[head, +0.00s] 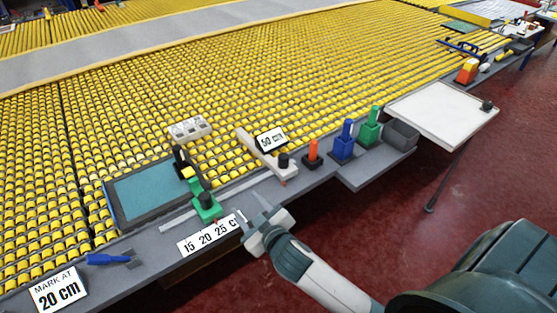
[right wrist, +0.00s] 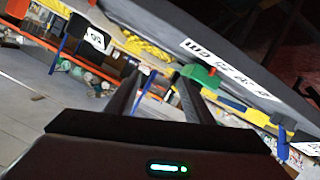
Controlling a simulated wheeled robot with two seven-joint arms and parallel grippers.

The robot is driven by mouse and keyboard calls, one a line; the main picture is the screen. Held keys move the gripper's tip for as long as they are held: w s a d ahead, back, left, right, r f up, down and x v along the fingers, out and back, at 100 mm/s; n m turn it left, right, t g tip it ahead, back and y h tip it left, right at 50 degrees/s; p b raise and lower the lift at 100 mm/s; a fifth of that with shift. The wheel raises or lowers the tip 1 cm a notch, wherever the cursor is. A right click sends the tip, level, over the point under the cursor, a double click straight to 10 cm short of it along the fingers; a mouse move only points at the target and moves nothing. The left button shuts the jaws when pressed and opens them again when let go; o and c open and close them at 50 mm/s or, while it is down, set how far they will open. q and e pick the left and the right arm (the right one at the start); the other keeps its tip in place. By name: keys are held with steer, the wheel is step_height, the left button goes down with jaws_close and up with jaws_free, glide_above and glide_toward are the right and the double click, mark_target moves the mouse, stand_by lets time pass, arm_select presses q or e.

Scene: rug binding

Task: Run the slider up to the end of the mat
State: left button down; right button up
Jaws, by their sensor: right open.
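The green slider (head: 205,207) with a dark knob sits on a pale rail at the table's front edge, just right of the mat's near right corner. A small red pointer shows by the white scale strip (head: 208,236) marked 15, 20, 25. The teal mat (head: 155,190) lies in a dark frame. My right gripper (head: 252,207) is open and empty, right of the slider and apart from it. In the right wrist view the slider's green body (right wrist: 200,76) shows tilted beyond the fingers (right wrist: 160,80). My left gripper is not in view.
A black-and-yellow piece (head: 183,163) stands behind the slider. A 50 cm block (head: 268,152), orange, blue and green holders, and a grey bin (head: 400,135) stand to the right. A blue tool (head: 112,259) and 20 cm sign (head: 57,290) are at left. Yellow rollers cover the table behind.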

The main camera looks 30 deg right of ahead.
steer(key=w+a+r+n+t+y, duration=0.2)
steer(key=w+a+r+n+y, duration=0.2)
steer(key=r, duration=0.3)
steer(key=w+a+r+n+t+y, duration=0.2)
steer(key=w+a+r+n+y, duration=0.25)
steer(key=r, duration=0.35)
steer(key=a+r+n+g+y, duration=0.3)
steer(key=a+n+g+y, duration=0.7)
steer(key=n, duration=0.5)
steer(key=w+d+f+n+g+h, duration=0.2)
steer(key=d+f+g+h, duration=0.1)
steer(key=d+h, duration=0.25)
steer(key=w+d+f+n+g+h, duration=0.1)
steer(key=d+f+n+g+h, duration=0.2)
steer(key=d, duration=0.4)
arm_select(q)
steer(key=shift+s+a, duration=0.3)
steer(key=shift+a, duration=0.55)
arm_select(e)
steer(key=d+r+m+g+h, duration=0.1)
steer(key=d+h, duration=0.4)
steer(key=d, duration=0.7)
steer(key=d+r+m+g+h, duration=0.1)
steer(key=d+r+m+h, duration=0.3)
steer(key=d, duration=0.9)
steer(key=shift+w+g+h, duration=0.25)
steer(key=shift+g+h, duration=0.05)
steer(key=shift+h, duration=0.2)
